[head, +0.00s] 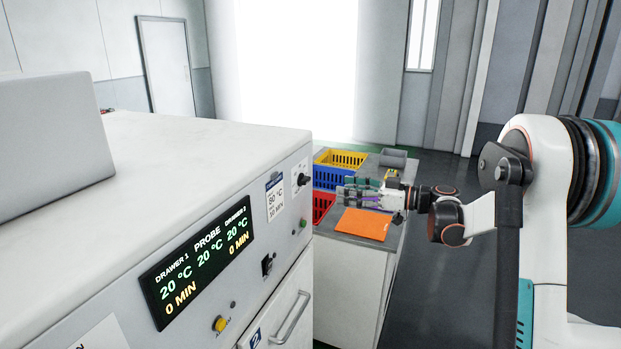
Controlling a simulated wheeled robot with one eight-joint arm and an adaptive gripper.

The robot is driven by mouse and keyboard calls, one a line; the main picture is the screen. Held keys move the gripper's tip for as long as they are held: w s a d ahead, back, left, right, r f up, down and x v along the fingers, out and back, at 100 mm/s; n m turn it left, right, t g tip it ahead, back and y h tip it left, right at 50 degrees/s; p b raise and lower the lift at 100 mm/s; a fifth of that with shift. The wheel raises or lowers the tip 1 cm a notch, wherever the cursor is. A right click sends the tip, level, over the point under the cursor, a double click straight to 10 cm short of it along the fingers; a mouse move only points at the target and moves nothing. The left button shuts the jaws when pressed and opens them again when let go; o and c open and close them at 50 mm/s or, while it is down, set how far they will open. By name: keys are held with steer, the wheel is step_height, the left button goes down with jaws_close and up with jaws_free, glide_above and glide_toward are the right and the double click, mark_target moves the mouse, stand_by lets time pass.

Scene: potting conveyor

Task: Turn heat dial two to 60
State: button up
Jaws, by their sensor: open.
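The oven-like cabinet has a dark display (197,262) reading 20 °C and 0 MIN for drawer 1, 20 °C for the probe, and 20 °C and 0 MIN for drawer 2. A black knob (304,179) sits high at the right end of the front face, beside a label. A smaller black control (267,264) sits below the display's right end, above drawer 2. I cannot tell which one is heat dial two; no dial scale is readable. My gripper (346,192) is open and empty, pointing left, to the right of the knob and apart from the cabinet.
A grey side table (345,239) stands beyond the cabinet, with an orange mat (364,224), a blue crate (328,177), a yellow crate (342,159) and a red crate (322,206). A drawer handle (291,318) juts from the cabinet front. Grey floor lies clear to the right.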

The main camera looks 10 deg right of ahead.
mark_target(309, 180)
steer(key=shift+y, duration=0.3)
steer(key=x, duration=0.4)
steer(key=w+b+x, duration=0.1)
steer(key=x, duration=0.3)
steer(key=d+x, duration=0.1)
steer(key=x, duration=0.3)
steer(key=shift+w+a+b, duration=0.1)
steer(key=shift+w+b, duration=0.3)
steer(key=shift+w, duration=0.1)
steer(key=shift+c, duration=0.6)
steer(key=c, duration=0.9)
